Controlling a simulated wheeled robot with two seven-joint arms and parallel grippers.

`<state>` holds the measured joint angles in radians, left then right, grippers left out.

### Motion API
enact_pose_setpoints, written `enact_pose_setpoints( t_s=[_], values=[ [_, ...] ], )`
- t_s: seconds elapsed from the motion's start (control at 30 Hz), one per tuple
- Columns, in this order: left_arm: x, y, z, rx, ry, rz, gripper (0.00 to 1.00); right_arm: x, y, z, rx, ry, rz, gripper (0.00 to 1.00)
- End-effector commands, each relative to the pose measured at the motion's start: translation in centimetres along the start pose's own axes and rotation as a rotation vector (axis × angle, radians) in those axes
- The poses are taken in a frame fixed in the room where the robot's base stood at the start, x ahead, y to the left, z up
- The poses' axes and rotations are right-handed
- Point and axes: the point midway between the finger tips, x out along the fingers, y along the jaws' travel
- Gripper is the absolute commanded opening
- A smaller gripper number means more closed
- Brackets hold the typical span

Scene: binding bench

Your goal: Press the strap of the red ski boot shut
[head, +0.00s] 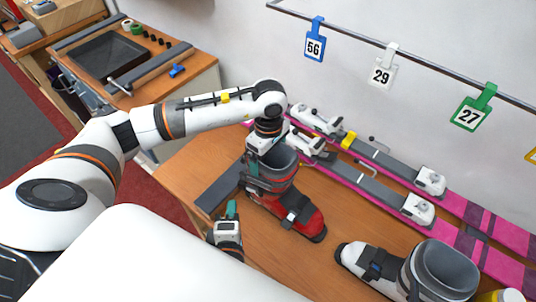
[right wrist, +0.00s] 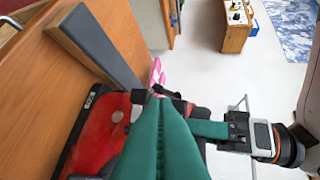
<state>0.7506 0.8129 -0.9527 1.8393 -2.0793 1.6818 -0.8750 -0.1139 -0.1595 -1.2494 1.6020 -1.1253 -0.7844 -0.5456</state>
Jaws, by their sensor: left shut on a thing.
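The red ski boot (head: 308,221) stands on the wooden bench with a dark grey cuff (head: 282,160). A black strap (head: 297,201) crosses its instep; I cannot tell whether its end lies flat. The boot's red shell (right wrist: 97,132) also shows in the right wrist view. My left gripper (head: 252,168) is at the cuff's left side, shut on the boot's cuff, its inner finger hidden. My right gripper (head: 232,209) is left of the boot, apart from it, pointing up; its green fingers (right wrist: 155,115) look closed together and empty.
A white ski boot (head: 352,256) stands at the front right. Pink skis (head: 470,243) with bindings lie along the wall behind. A dark grey bar (head: 217,193) lies left of the red boot. Numbered tags (head: 382,76) hang from a rail above.

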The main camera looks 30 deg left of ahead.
Motion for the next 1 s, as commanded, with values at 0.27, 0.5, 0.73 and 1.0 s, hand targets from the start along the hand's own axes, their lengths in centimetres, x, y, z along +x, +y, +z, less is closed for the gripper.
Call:
enact_pose_setpoints(
  t_s=[0.27,0.5,0.73,1.0],
  values=[
    [-0.1,-0.1,0.0,0.0,0.001,-0.003,0.35,-4.3,0.4,-0.5,-0.008,0.005,0.005,0.0],
    [-0.1,-0.1,0.0,0.0,0.001,-0.003,0.35,-6.3,0.5,-0.6,-0.012,0.007,0.004,0.0],
    [-0.1,-0.1,0.0,0.0,0.001,-0.003,0.35,-6.5,0.5,-0.7,-0.014,0.007,0.004,0.0],
    [-0.1,-0.1,0.0,0.0,0.0,-0.002,1.0,-6.5,0.5,-0.7,-0.014,0.008,0.004,0.0]
  ],
)
